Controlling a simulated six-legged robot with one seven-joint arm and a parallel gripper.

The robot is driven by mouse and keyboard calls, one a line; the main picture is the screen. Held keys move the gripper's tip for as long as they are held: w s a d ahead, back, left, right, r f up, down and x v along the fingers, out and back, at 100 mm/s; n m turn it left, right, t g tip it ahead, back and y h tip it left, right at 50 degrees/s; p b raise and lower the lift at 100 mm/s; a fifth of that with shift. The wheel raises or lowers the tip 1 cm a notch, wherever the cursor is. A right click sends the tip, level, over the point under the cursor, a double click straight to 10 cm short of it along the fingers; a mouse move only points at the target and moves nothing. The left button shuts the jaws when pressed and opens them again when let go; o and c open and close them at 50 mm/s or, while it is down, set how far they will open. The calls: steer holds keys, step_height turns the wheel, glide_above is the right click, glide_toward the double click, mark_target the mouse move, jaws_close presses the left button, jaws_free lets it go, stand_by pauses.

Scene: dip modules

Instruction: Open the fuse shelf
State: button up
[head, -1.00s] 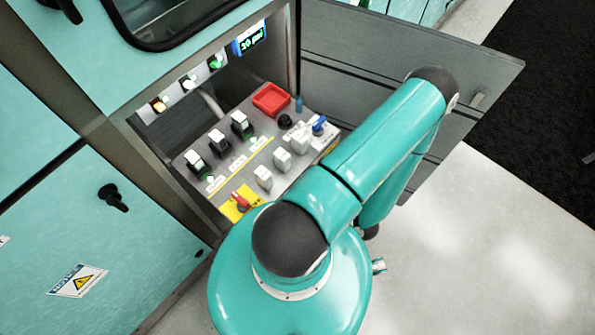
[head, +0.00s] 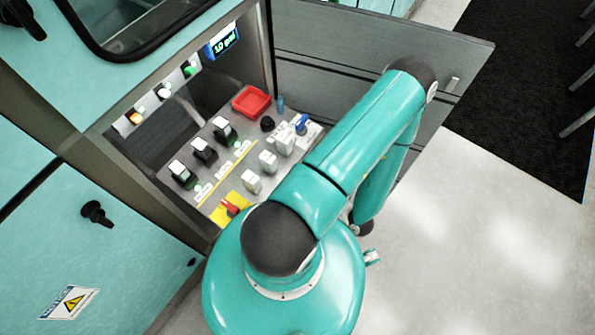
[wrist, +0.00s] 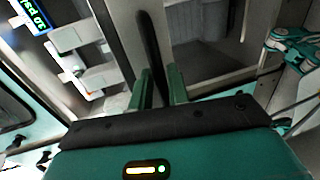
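In the head view a teal cabinet has an open bay with a sloped grey panel of switches (head: 236,158). A grey door or drawer-like front (head: 345,55) stands swung out to the right of the bay. I cannot tell which part is the fuse shelf. My gripper is hidden behind my arm there. In the wrist view my gripper (wrist: 158,88) shows two green fingers, apart, with a long dark bar (wrist: 150,45) running between them. I cannot tell whether the fingers touch the bar.
The bay holds a red tray (head: 251,102), a red switch on a yellow plate (head: 230,207) and a small display (head: 223,42). A lower cabinet door has a black handle (head: 96,212). Light floor (head: 470,240) lies free at the right, beside a dark mat (head: 530,100).

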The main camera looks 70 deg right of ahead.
steer(key=v, duration=1.2)
steer(key=shift+s, duration=0.35)
steer(key=shift+a, duration=0.1)
